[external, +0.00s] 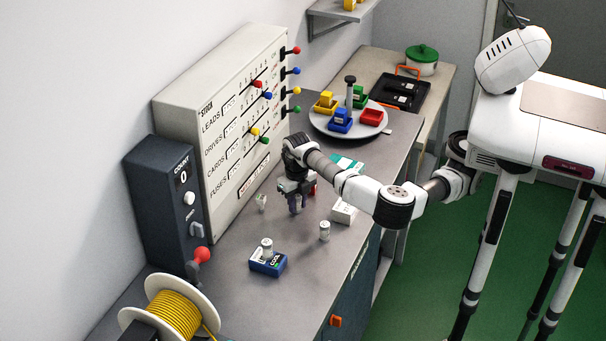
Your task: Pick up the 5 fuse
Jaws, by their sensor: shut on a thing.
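My gripper (295,207) points down, low over the grey bench, in front of the panel. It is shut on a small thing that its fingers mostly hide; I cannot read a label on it. One small pale cylinder (324,231), fuse-like, stands upright on the bench to the gripper's lower right. Another pale cylinder (267,245) stands upright on a blue block (268,263) nearer the front. A small pale piece (261,202) is left of the gripper. No number 5 is readable on any of them.
The lever panel (228,130) and dark count box (168,190) stand along the wall. A white box (344,212) sits to the gripper's right. A round tray (320,122) with coloured blocks is behind. A yellow cable spool (172,310) is in front. Bare bench lies between.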

